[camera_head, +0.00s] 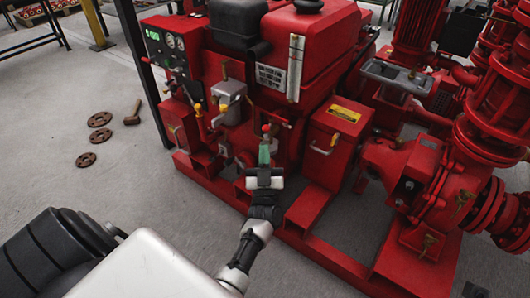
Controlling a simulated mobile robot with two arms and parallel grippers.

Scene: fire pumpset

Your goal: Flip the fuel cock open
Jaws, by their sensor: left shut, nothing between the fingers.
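My left gripper (264,152) reaches up from the bottom middle to the front of the red pumpset (320,35). Its greenish fingers are shut with nothing between them. A small fitting with a red and brass-coloured top (266,129), possibly the fuel cock, shows just beyond the fingertips. The fingers hide part of it, and I cannot tell whether they touch it or how its lever is turned.
A red box with a yellow label (346,114) stands right of the gripper. A grey filter unit (229,100) with brass fittings is to the left. Red base rails run below. Rusty discs (100,119) and a hammer (133,113) lie on the open floor at left.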

